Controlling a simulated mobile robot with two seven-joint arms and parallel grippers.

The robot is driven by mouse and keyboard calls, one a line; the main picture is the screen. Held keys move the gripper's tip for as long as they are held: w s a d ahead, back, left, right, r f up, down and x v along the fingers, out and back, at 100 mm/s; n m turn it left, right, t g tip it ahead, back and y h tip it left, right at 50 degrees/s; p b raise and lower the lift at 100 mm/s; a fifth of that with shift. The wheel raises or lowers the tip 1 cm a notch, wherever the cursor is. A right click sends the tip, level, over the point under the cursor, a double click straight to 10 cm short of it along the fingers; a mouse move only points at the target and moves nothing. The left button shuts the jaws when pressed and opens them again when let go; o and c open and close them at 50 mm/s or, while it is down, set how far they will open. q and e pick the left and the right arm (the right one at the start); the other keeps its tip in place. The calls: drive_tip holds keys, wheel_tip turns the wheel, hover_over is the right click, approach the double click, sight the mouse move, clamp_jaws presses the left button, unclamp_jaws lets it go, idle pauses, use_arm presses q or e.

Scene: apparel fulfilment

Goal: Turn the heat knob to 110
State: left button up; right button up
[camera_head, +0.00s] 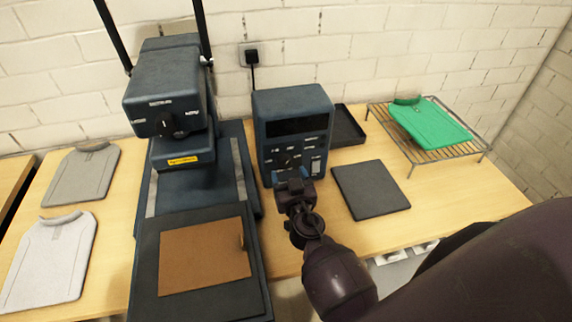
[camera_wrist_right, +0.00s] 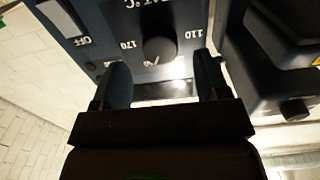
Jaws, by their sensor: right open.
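The heat knob (camera_wrist_right: 158,49) is a dark round knob on the front of the blue control box (camera_head: 292,112). In the right wrist view the panel appears upside down, with 110 to the right of the knob and 170 to its left. I cannot clearly tell where its pointer stands. My right gripper (camera_head: 294,184) is in front of the box's lower panel. In the wrist view its fingers (camera_wrist_right: 164,85) are spread, and the knob lies beyond the gap between them, not gripped. In the head view the gripper partly hides the panel. My left gripper is out of view.
A heat press (camera_head: 165,95) stands left of the box, its lower plate holding a brown sheet (camera_head: 205,257). A dark pad (camera_head: 370,188) lies to the right. A wire rack (camera_head: 440,155) holds a green garment (camera_head: 430,122). Grey (camera_head: 80,174) and white (camera_head: 48,262) garments lie far left.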

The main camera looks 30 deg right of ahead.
sight(285, 165)
drive_tip(key=shift+x, duration=1.8)
drive_tip(key=c, duration=0.9)
